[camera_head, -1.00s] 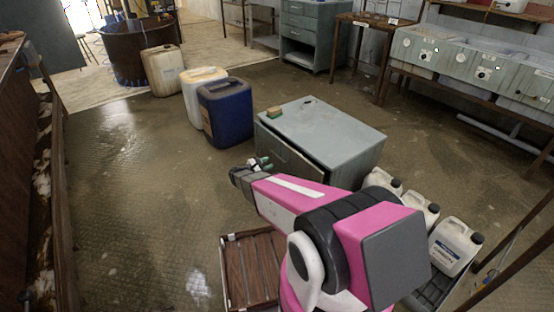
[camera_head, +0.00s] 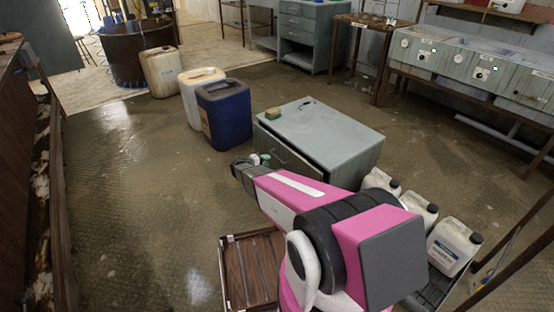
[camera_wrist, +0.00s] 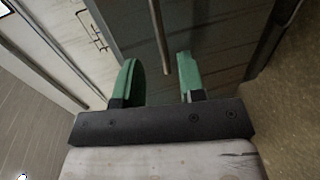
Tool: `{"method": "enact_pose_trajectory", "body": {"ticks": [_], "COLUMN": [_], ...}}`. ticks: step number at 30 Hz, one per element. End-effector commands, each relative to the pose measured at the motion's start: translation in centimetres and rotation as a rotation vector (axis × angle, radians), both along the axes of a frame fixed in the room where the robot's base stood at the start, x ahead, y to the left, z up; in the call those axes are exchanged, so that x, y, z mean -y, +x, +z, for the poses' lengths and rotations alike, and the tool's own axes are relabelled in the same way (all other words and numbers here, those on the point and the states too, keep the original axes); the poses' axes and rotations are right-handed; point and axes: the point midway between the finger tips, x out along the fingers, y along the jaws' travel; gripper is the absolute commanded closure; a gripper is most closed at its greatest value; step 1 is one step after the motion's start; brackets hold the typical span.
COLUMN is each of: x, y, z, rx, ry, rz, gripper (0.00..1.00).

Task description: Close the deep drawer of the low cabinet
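The low grey-green cabinet (camera_head: 335,130) stands on the floor right of the middle in the head view. Its front faces the lower left, and a dark gap shows under the top near the front right corner, so a drawer front (camera_head: 279,148) seems to stand a little out. My gripper (camera_head: 262,160) is close to this front; my arm hides the lower part. In the wrist view my gripper (camera_wrist: 158,80) has two green fingers spread apart. A thin bar (camera_wrist: 159,35) shows between and beyond them against a dark panel. I cannot tell whether they touch it.
A blue canister (camera_head: 224,115) and a white one (camera_head: 190,95) stand left of the cabinet. Several white jugs (camera_head: 418,215) stand at its right. A slatted wooden crate (camera_head: 250,265) lies near my base. The floor at left is clear.

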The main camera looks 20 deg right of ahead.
Motion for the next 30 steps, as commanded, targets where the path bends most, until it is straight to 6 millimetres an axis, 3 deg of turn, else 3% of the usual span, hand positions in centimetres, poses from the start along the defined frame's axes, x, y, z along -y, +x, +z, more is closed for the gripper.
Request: {"method": "enact_pose_trajectory", "body": {"ticks": [6,12,26,30], "x": [3.7,6.1,7.2,7.2], "y": [1.6,2.6,3.0,3.0], "z": [-0.9,-1.4,-1.6,-1.6], "rx": [-0.002,-0.001,-0.002,-0.002], "ry": [-0.001,-0.002,-0.002,-0.002], "rz": [-0.001,0.000,0.002,0.002], "gripper": [0.63,0.63,0.63,1.00]}}
